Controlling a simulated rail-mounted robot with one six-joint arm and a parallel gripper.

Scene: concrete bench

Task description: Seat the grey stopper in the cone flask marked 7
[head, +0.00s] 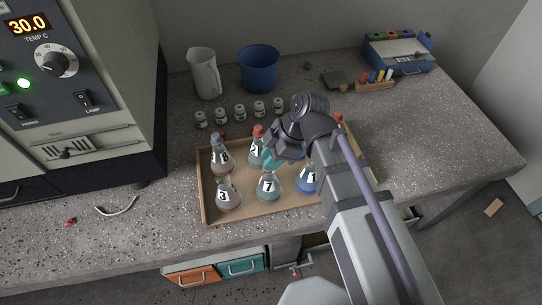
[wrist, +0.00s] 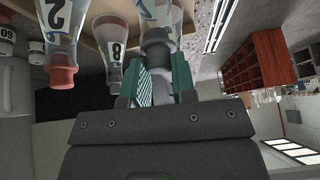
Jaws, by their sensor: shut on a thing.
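The cone flask marked 7 (head: 268,187) stands upright in the front row of the wooden tray (head: 207,205). My gripper (head: 271,160) is right over its mouth, with its teal fingers pointing down. In the wrist view my gripper (wrist: 162,88) is shut on the grey stopper (wrist: 163,88), between the two teal fingers. A clear flask neck and body lie just beyond the stopper, in line with it. The stopper's lower end is at or very near the flask mouth; I cannot tell whether it is inside. In the head view the fingers hide the stopper.
Flasks marked 3 (head: 228,196) and 1 (head: 308,179) stand left and right of flask 7. Behind are flask 2 (head: 256,152) with a red stopper and flask 8 (head: 222,157) with a grey one. Small jars, a jug (head: 204,75) and a blue bucket (head: 259,70) stand farther back.

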